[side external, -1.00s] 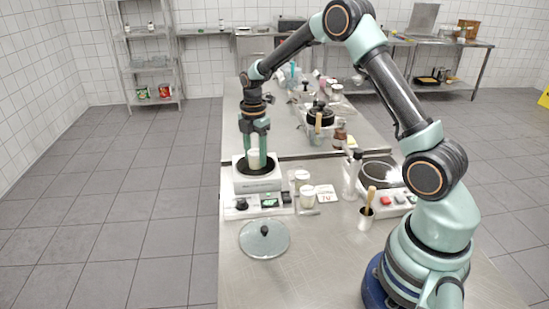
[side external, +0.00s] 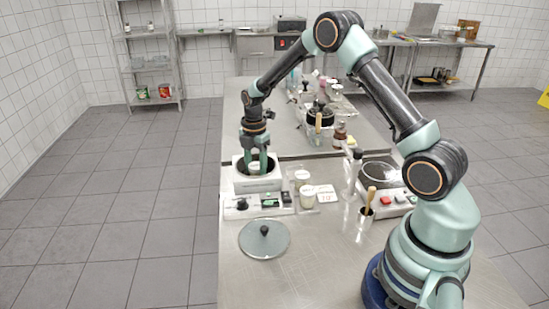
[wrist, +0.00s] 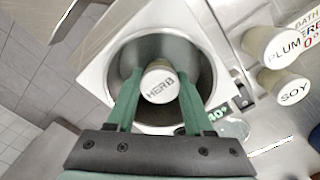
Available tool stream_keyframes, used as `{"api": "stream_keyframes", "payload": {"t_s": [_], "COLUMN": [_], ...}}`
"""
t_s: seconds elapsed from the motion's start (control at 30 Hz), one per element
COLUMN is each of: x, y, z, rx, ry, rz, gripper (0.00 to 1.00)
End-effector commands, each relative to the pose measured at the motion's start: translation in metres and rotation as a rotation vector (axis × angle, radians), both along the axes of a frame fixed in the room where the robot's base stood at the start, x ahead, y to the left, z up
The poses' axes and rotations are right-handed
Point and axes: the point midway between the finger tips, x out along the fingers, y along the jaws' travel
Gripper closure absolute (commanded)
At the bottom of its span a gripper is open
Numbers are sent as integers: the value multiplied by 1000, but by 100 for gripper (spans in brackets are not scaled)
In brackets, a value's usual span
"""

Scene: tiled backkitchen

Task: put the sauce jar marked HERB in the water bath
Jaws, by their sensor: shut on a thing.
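The sauce jar marked HERB (wrist: 160,82) is between the fingers of my gripper (wrist: 158,88), its lettered lid facing the wrist camera. My gripper is shut on it. In the wrist view the jar is inside the round opening of the water bath (wrist: 100,70), with the dark inner wall around it. In the side view my gripper (side external: 255,163) reaches down into the white water bath (side external: 243,184), and only a little of the jar shows. I cannot tell whether the jar touches the bottom.
The jars marked PLUM (wrist: 272,46) and SOY (wrist: 283,86) stand beside the bath. A glass lid (side external: 264,240) lies on the steel table in front of it.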

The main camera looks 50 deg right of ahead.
Motion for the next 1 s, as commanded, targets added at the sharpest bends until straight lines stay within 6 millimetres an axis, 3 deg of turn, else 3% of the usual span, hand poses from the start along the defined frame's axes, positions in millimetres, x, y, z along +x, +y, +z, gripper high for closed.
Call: {"api": "stream_keyframes", "payload": {"t_s": [0.83, 0.87, 0.9, 0.93, 1.0], "x": [0, 0, 0, 0, 0], "y": [0, 0, 0, 0, 0], "z": [-4, -4, -4, -4, -4], "rx": [0, 0, 0, 0, 0], "ry": [0, 0, 0, 0, 0], "rz": [0, 0, 0, 0, 0], "gripper": [100, 36, 21, 13, 13]}}
